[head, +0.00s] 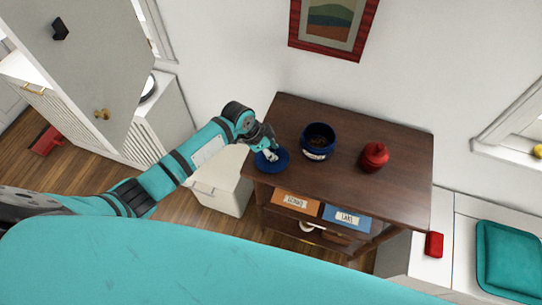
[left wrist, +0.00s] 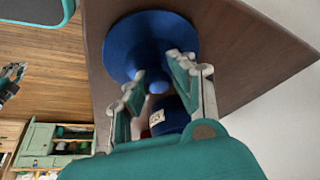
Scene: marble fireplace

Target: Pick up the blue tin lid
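The blue tin lid (head: 272,160) lies near the left edge of the dark wooden cabinet top, partly covered by my left gripper in the head view. In the left wrist view the lid (left wrist: 125,42) is a blue disc with a small round knob facing the camera. My left gripper (head: 270,154) is at the lid, and its fingers (left wrist: 158,72) stand apart on either side of the knob. The grip does not look closed. The open blue tin (head: 318,142) with dark contents stands to the right of the lid.
A red lidded pot (head: 374,157) stands on the cabinet top (head: 400,190) right of the blue tin. Orange and blue labelled bins (head: 297,203) sit on the shelf below. A framed picture (head: 333,25) hangs on the wall behind. The front of the top is clear.

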